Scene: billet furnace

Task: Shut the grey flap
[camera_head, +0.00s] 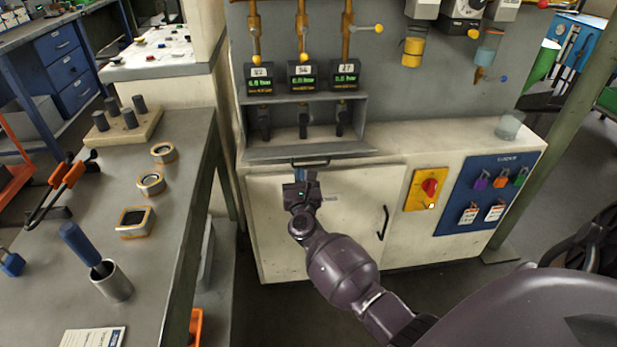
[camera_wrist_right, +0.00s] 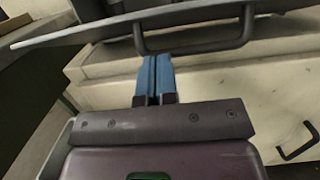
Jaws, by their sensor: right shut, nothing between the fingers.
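The grey flap (camera_head: 270,153) hangs open at the bottom front of a grey recess below several gauges, sticking out like a shelf. Its dark bar handle (camera_head: 311,163) is on its front edge. In the right wrist view the flap (camera_wrist_right: 120,25) crosses the top as a tilted plate, with the handle (camera_wrist_right: 195,48) under its edge. My right gripper (camera_head: 306,176) is just below the handle, its blue fingers (camera_wrist_right: 155,80) shut together and empty. Whether the fingertips touch the handle or flap is unclear. My left gripper is not in view.
The recess (camera_head: 285,122) holds several dark valve handles. Below it is a cream cabinet (camera_head: 265,220) with a black door handle (camera_head: 383,222). A yellow plate with a red switch (camera_head: 430,187) is to the right. A grey workbench (camera_head: 185,200) stands at left.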

